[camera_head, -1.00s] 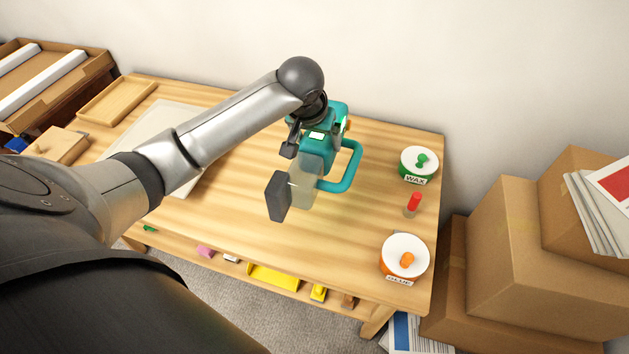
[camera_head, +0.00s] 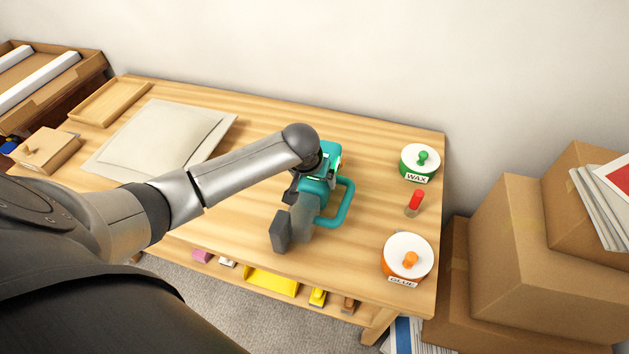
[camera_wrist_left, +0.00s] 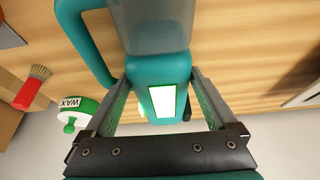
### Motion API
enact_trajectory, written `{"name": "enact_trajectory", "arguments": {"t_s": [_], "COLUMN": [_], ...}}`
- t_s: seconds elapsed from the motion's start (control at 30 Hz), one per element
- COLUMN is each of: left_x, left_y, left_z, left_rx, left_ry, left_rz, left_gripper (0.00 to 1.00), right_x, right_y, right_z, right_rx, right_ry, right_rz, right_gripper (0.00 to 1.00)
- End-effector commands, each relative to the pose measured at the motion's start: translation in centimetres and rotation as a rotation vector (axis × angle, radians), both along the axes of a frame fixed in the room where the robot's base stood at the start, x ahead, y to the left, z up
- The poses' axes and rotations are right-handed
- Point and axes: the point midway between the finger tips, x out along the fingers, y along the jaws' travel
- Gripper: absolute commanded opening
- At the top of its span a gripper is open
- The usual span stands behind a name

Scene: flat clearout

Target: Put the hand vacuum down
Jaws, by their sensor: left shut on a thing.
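The hand vacuum has a teal body and handle, a clear grey cup and a dark nozzle (camera_head: 281,231). It is at the right-hand part of the wooden table (camera_head: 350,262). My left gripper (camera_head: 308,176) is shut on the teal body of the hand vacuum (camera_head: 343,205). In the left wrist view both fingers of the gripper (camera_wrist_left: 160,100) flank the teal body (camera_wrist_left: 155,68), with the clear cup beyond it. I cannot tell whether the vacuum touches the tabletop. My right gripper is not in view.
A pale flat board (camera_head: 160,139) and a wooden tray (camera_head: 110,101) lie left. Cardboard boxes (camera_head: 520,240) stand beyond the table's right edge.

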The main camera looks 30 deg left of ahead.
Motion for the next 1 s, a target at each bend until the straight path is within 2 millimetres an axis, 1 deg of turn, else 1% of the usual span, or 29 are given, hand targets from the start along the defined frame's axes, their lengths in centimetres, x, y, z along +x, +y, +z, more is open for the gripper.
{"name": "enact_trajectory", "arguments": {"t_s": [0.03, 0.27, 0.4, 0.43, 0.5, 0.77, 0.87, 1.0], "left_x": [0.3, 0.3, 0.3, 0.1, 0.1, 0.1, -0.1, -0.8], "left_y": [0.0, 0.0, 0.0, 0.0, 0.0, 0.0, 0.0, -0.2], "left_z": [0.0, 0.1, -0.2, -0.5, -0.5, -0.4, 0.2, 2.0], "left_rx": [-0.001, -0.001, -0.002, 0.000, 0.000, 0.000, 0.001, 0.001], "left_ry": [-0.010, -0.011, -0.011, -0.002, -0.002, -0.003, -0.002, -0.003], "left_rz": [0.000, 0.000, -0.001, 0.000, 0.000, 0.000, -0.001, -0.002], "left_gripper": [0.00, 0.00, 0.00, 0.93, 1.00, 1.00, 1.00, 1.00], "right_x": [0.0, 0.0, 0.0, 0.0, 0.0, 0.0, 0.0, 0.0], "right_y": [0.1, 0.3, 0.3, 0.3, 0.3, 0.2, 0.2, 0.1], "right_z": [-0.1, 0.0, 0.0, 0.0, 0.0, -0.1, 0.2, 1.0], "right_rx": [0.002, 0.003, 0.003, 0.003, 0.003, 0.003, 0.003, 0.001], "right_ry": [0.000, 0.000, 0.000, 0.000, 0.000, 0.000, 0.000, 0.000], "right_rz": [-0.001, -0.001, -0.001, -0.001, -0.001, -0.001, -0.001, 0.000], "right_gripper": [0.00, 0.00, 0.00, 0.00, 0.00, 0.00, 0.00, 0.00]}}
